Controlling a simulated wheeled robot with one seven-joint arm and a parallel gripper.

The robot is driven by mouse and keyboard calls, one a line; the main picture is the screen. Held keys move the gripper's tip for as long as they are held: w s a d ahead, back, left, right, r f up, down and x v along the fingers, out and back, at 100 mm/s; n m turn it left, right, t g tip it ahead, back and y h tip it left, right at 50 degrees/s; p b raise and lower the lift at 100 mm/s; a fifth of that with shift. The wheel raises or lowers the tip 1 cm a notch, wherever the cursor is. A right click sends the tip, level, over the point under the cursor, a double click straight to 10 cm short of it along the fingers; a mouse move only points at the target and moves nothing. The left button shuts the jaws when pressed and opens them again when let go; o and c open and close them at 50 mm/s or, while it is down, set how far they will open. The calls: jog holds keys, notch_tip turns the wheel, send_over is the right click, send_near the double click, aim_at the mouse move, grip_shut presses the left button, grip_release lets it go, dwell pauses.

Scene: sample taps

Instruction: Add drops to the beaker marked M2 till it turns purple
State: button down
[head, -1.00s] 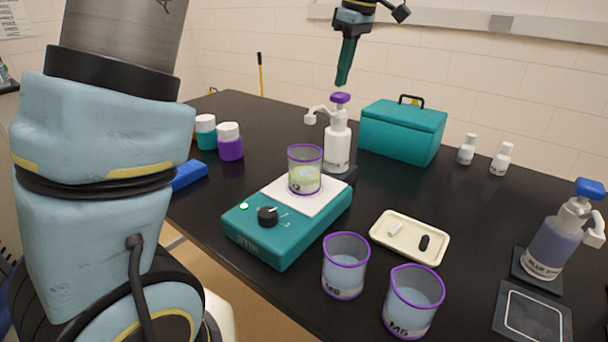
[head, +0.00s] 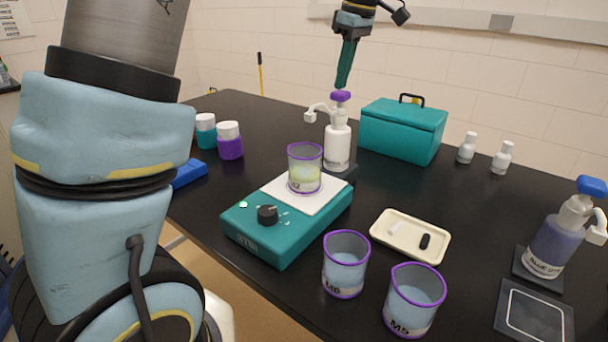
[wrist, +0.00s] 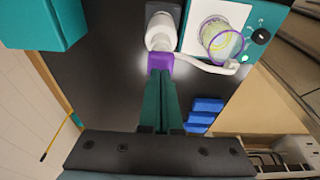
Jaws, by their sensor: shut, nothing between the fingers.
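The beaker marked M2 (head: 304,153) has a purple rim and stands on the white top of the teal stirrer (head: 262,244). Only part of its label reads clearly. Its liquid is pale yellow-green, also in the wrist view (wrist: 223,42). Behind it stands a white pump bottle (head: 337,148) with a purple pump head (head: 340,96); its spout points left, toward the beaker side. In the wrist view the spout reaches near the beaker's rim. My gripper (head: 342,88) is shut and empty, its tips right at the top of the purple head; whether they touch is unclear.
Beakers M8 (head: 346,263) and M5 (head: 412,298) hold bluish liquid in front. A cream tray (head: 389,241), teal box (head: 402,132) and blue-dye pump bottle (head: 553,240) stand to the right. Two capped jars (head: 230,145) (head: 206,134) stand at left.

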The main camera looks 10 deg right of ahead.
jog(key=shift+f+b, duration=0.45)
jog(key=shift+f, duration=0.55)
jog(key=shift+r+p, duration=1.15)
jog(key=shift+r, duration=0.25)
notch_tip(320, 180, up, 6)
jog(key=p, duration=0.5)
